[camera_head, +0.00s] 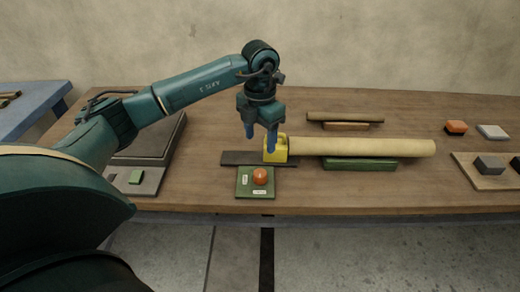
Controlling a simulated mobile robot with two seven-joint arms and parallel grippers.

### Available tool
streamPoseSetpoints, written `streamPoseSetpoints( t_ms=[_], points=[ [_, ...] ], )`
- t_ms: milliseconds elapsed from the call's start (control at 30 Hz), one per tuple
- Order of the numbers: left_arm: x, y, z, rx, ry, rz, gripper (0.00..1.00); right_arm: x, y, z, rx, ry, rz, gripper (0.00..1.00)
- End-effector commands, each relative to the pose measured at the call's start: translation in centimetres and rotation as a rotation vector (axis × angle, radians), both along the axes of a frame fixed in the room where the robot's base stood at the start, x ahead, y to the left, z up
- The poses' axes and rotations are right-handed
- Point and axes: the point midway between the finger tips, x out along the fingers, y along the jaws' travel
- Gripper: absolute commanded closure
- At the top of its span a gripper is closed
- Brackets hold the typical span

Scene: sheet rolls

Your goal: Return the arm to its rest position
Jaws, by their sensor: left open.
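My left arm (199,85) comes in from the left and reaches over the wooden table. Its gripper (261,143) points down with its blue fingers apart and open. The fingers are just above or beside a yellow block (276,150) at the left end of a long tan roll (360,147). I cannot tell whether they touch it. The roll lies across a green support (360,164). In front of the gripper is a green box with an orange-red round button (260,176). My right gripper is not in view.
A dark flat strip (240,158) lies under the gripper. A thin brown roll (344,118) lies behind. A grey flat-topped unit (150,145) stands at the left.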

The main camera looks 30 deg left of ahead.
Motion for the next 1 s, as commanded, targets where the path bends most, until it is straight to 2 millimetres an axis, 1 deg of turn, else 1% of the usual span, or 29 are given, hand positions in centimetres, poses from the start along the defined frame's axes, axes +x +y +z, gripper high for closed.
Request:
streamPoseSetpoints(
  t_ms=[100, 200, 600, 667, 700, 767, 867, 900, 967, 1000],
  points=[
    [0.0, 0.0, 0.6, 0.0, 0.0, 0.0, 0.43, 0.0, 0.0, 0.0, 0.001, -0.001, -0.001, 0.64],
    [0.0, 0.0, 0.7, 0.001, 0.001, 0.0, 0.43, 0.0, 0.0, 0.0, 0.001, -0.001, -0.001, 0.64],
    [0.0, 0.0, 0.7, 0.0, 0.001, 0.0, 0.43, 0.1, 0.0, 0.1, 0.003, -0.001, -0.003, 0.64],
    [-0.1, -0.2, 0.5, -0.007, 0.002, -0.004, 0.43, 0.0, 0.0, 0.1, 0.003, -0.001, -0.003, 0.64],
    [-0.2, -0.7, 0.3, -0.024, 0.004, -0.012, 0.43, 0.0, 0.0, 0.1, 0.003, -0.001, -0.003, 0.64],
    [-0.4, -2.2, -0.4, -0.075, 0.012, -0.034, 0.43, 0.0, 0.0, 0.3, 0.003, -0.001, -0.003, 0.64],
    [-1.6, -6.7, -2.1, -0.244, 0.03, -0.091, 0.43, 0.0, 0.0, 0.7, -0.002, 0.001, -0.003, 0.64],
    [-2.4, -9.3, -2.7, -0.345, 0.04, -0.115, 0.43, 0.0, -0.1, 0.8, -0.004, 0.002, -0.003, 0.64],
    [-3.9, -13.6, -3.3, -0.523, 0.058, -0.137, 0.43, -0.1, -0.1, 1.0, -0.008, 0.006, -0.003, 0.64],
    [-5.0, -16.5, -3.3, -0.655, 0.072, -0.139, 0.43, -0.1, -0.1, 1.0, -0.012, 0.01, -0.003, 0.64]
  ],
)
